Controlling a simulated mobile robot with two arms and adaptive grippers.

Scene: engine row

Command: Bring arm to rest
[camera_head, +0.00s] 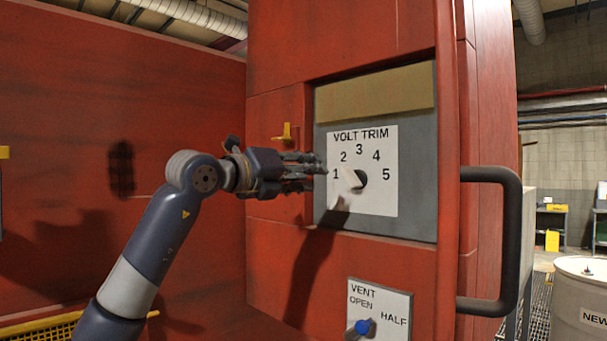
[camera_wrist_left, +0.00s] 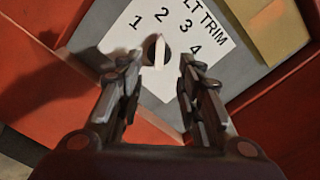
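My left gripper (camera_head: 318,166) is at the left edge of the VOLT TRIM panel (camera_head: 390,205), in front of the red cabinet. Its two fingers are apart with nothing between them; they also show open in the left wrist view (camera_wrist_left: 160,72). The white dial knob (camera_head: 353,180) is just beyond the fingertips, and a gap seems to show between them. In the left wrist view the knob (camera_wrist_left: 159,52) lies roughly in line with the 2. My left arm (camera_head: 150,235) reaches up from the lower left, bent at the wrist. My right gripper is not in view.
A black handle (camera_head: 512,240) sticks out at the cabinet's right. A VENT plate with a blue knob (camera_head: 363,327) is below the dial. A small yellow lever (camera_head: 284,133) is above my gripper. A white drum (camera_head: 580,295) stands far right. Space left of the arm looks clear.

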